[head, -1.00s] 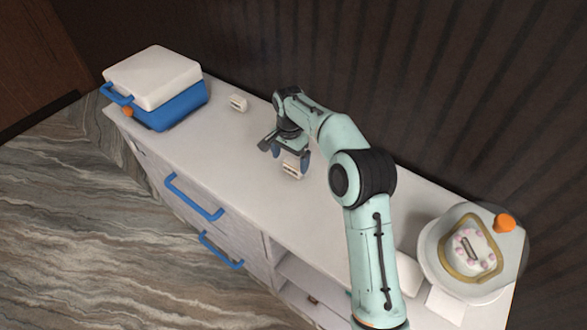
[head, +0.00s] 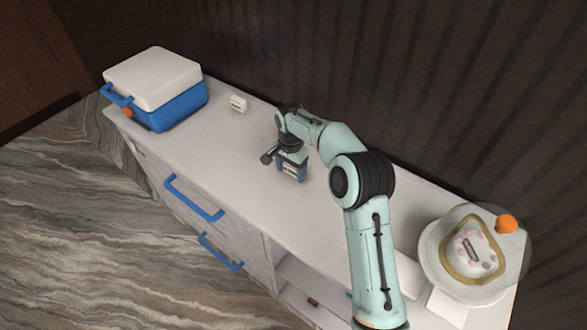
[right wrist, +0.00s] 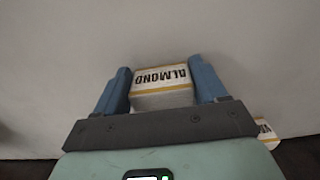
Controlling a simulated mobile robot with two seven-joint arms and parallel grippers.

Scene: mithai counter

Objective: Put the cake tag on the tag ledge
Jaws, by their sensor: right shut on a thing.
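A small white tag with a yellow band and the word ALMOND (right wrist: 162,78) stands on the counter between the blue fingers of my right gripper (head: 291,172). In the right wrist view the right gripper (right wrist: 162,88) is shut on this tag, one finger at each side. A second small white tag (head: 238,103) stands farther back on the counter, near the cooler. Part of a similar tag (right wrist: 266,131) shows behind the gripper in the right wrist view. A flat white piece (head: 447,304) lies by the cake stand; I cannot tell if it is the tag ledge. My left gripper is out of view.
A blue cooler with a white lid (head: 153,80) stands at the counter's far left end. A cake (head: 475,252) sits on a stand at the right, with an orange ball (head: 506,224) beside it. Blue drawer handles (head: 194,198) project in front.

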